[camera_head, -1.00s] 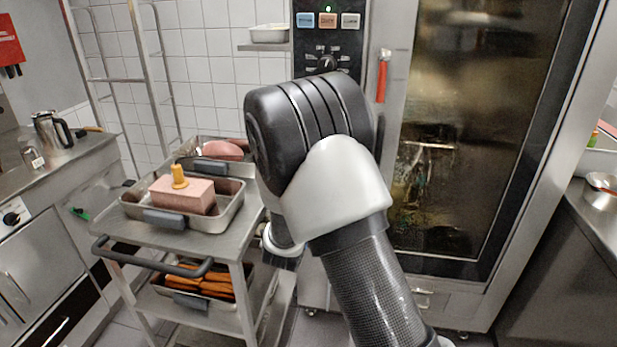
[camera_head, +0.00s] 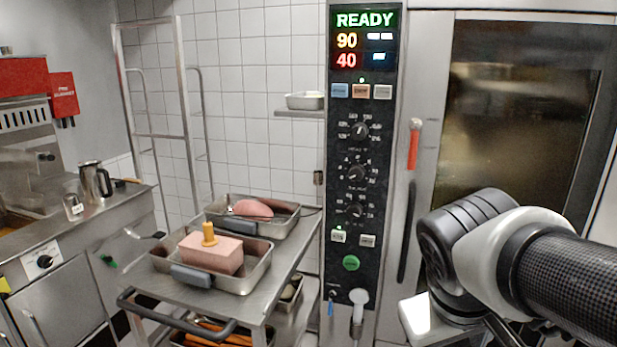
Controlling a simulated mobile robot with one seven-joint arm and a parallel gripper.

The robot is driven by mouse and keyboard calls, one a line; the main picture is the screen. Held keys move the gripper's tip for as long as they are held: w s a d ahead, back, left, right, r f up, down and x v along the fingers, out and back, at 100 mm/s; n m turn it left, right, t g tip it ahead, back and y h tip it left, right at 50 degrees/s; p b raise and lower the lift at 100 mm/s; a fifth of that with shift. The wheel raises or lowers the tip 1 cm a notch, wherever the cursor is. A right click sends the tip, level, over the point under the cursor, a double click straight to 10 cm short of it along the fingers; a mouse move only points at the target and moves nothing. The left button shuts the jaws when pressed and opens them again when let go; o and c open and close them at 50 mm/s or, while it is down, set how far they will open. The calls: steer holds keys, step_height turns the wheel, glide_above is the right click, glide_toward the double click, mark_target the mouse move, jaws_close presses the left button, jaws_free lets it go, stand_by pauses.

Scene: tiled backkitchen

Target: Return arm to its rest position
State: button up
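My arm, black and grey with a white joint cover, reaches in from the right edge at the lower right. It bends down in front of the oven (camera_head: 497,130). My gripper's fingers do not show, so I cannot see whether it holds anything. The arm covers the lower part of the oven door; the visible part of the door looks closed. The control panel (camera_head: 338,135) left of the door is fully visible and shows READY, 90 and 40.
A steel trolley (camera_head: 188,297) stands left of the oven. Its top bears a front tray (camera_head: 262,268) with a pink block (camera_head: 212,256) and a rear tray (camera_head: 292,222) with a pink piece (camera_head: 252,209). A counter (camera_head: 125,203) with a metal jug (camera_head: 95,182) is at the left.

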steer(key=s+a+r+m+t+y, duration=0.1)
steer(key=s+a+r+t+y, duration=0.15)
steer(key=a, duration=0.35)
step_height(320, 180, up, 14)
steer(key=p, duration=1.4)
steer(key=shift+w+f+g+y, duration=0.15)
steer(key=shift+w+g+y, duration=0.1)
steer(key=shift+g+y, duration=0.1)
